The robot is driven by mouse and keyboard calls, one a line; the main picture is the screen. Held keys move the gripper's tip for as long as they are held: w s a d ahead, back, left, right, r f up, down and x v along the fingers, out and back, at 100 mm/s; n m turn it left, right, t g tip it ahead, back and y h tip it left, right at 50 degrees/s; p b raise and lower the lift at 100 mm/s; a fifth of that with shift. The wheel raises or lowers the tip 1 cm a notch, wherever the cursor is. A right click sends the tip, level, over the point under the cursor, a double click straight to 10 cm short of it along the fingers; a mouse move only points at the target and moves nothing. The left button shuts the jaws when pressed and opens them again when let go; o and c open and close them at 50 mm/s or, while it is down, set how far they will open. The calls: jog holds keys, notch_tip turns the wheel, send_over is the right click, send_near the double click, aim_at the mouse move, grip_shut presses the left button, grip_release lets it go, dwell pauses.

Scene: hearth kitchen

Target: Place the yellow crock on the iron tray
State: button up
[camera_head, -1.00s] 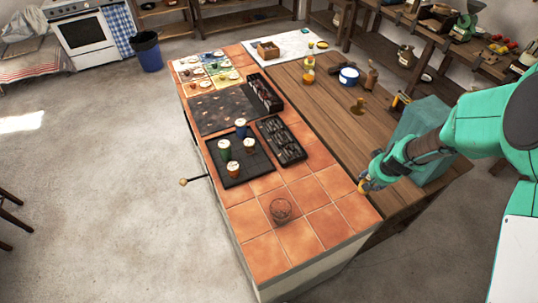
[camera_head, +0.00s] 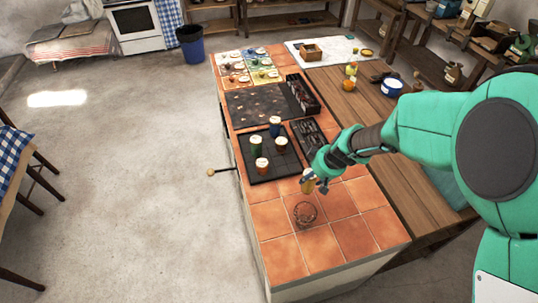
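My gripper (camera_head: 315,183) is over the tiled counter, to the right of the dark tray's near right corner. It appears shut on the yellow crock (camera_head: 307,186), a small yellow piece that is partly hidden by the fingers. The dark tray (camera_head: 258,177), which looks like the iron tray, lies flat on the tiles. The tray's near right part looks bare.
A wire-like round object (camera_head: 305,212) sits on the tiles near my gripper. A dark compartment box (camera_head: 310,137) lies right of the tray, and a dark speckled board (camera_head: 260,106) behind it. A blue pot (camera_head: 392,87) stands on the wooden top. The near tiles are mostly clear.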

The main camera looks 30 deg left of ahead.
jog(key=shift+n, duration=0.6)
jog(key=a, duration=0.1)
jog(key=s+a, duration=0.2)
jog(key=a, duration=0.1)
jog(key=shift+s+r, duration=0.15)
jog(key=shift+r, duration=0.1)
jog(key=w+a+f, duration=0.1)
jog(key=w+a, duration=0.8)
jog(key=w, duration=0.4)
jog(key=shift+a+f+b, duration=0.25)
jog(key=shift+b, duration=0.05)
jog(key=shift+f, duration=0.1)
jog(key=shift+f+b, duration=0.35)
jog(key=shift+f, duration=1.3)
jog(key=shift+f, duration=0.2)
